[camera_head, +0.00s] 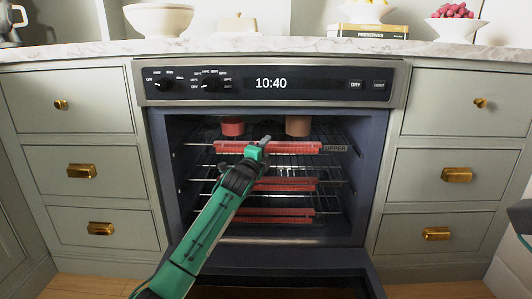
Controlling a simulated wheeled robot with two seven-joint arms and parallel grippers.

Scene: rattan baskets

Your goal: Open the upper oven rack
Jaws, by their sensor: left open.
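The oven (160,180) stands with its door folded down and its inside exposed. A red pot (232,128) and a tan cup (298,126) stand at the rack, behind the bar. My right gripper is not in view.
Two lower racks with red bars (300,183) (280,212) sit below. The lowered oven door (330,285) lies in front. Drawers with brass handles flank the oven. Bowls and books (368,31) stand on the counter (260,46) above.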

